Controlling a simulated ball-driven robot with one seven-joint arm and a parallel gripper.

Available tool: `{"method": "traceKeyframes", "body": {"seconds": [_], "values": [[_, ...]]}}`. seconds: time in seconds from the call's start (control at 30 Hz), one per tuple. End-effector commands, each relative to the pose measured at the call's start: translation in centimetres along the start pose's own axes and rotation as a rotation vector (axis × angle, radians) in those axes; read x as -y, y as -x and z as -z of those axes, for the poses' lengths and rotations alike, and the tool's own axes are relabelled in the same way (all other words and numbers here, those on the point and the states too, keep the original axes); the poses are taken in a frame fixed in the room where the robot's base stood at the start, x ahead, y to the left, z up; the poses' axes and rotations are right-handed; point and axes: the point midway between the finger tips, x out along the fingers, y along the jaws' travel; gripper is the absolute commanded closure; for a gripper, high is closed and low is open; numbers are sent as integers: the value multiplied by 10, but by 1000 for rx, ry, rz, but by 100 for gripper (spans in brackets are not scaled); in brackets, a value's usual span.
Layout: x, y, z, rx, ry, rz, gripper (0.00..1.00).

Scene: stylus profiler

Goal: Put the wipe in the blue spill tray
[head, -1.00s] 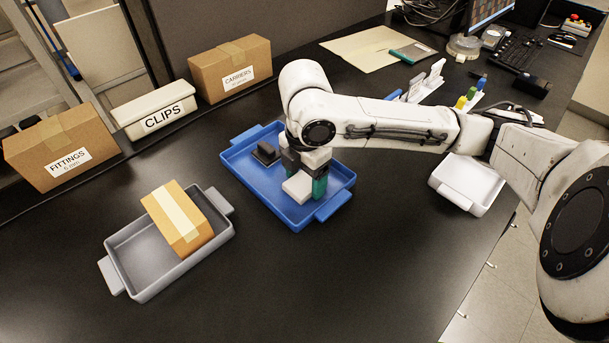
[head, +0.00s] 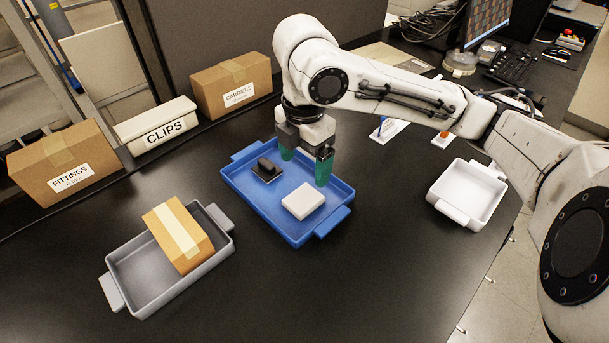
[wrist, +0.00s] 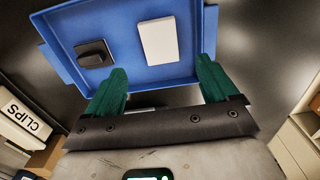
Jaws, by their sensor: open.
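The wipe, a white flat block (head: 303,201), lies in the blue spill tray (head: 236,192), toward its near right side. It also shows in the wrist view (wrist: 158,40), flat on the tray floor. A dark block with a raised grip (head: 266,170) lies in the same tray, to the left of the wipe. My gripper (head: 305,170) is open and empty, above the tray and apart from the wipe. In the wrist view its green fingers (wrist: 160,85) are spread wide with nothing between them.
A grey tray (head: 134,291) with a cardboard box (head: 178,235) in it stands at the left. A white tray (head: 450,208) stands at the right. Boxes and a CLIPS bin (head: 156,124) line the back left. The black bench in front of the blue tray is clear.

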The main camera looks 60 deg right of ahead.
Motion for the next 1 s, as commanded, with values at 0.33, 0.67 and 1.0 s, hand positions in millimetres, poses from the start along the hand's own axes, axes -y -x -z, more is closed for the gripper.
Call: {"method": "traceKeyframes", "body": {"seconds": [0.33, 0.67, 1.0], "values": [[0, 26, 0, 0, 0, 1, 13], [0, 26, 0, 0, -1, 1, 13], [0, 25, 0, 0, -1, 1, 13]]}}
